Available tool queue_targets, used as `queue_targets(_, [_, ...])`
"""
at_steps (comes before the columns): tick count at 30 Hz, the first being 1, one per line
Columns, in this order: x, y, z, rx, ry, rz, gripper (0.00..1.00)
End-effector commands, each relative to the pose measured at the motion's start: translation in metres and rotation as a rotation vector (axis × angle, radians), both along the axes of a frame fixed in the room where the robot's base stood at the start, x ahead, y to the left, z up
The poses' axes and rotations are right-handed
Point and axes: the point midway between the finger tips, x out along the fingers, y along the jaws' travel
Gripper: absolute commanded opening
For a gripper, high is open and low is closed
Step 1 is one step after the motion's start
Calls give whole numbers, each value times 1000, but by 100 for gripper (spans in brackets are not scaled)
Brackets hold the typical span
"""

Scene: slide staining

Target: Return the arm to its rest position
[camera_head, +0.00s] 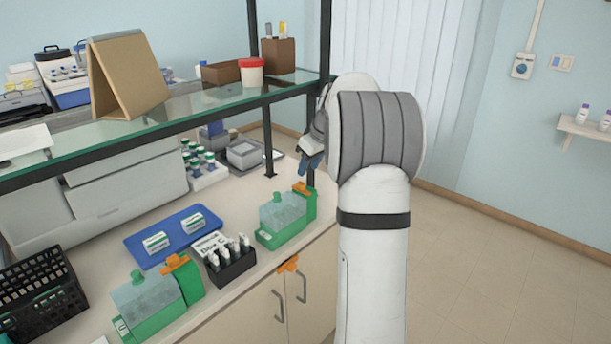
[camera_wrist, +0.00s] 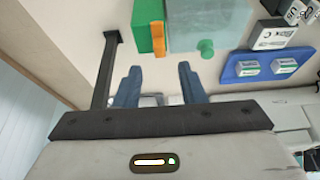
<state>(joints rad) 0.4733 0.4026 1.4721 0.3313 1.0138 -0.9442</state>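My white arm rises at the right of the head view and bends over at the top. My gripper (camera_head: 311,163) hangs above the right end of the bench, beside the shelf's black post. In the wrist view my gripper (camera_wrist: 158,76) shows two blue fingers spread apart with nothing held between them. A green box with a clear lid and orange clip (camera_head: 283,217) stands on the bench below the gripper. It also shows just beyond the fingertips in the wrist view (camera_wrist: 190,28).
A glass shelf (camera_head: 190,108) on black posts (camera_head: 268,145) spans the bench. A blue tray (camera_head: 150,255) with small boxes, a dark rack (camera_head: 232,262), a second green box (camera_head: 150,300) and a black basket (camera_head: 40,290) stand on the bench. The floor (camera_head: 500,260) at right is clear.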

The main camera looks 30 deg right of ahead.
Motion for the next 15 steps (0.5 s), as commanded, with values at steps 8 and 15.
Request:
queue_targets(8, [-4, -1, 9, 0, 1, 0, 36])
queue_targets(15, [-4, -1, 9, 0, 0, 0, 36])
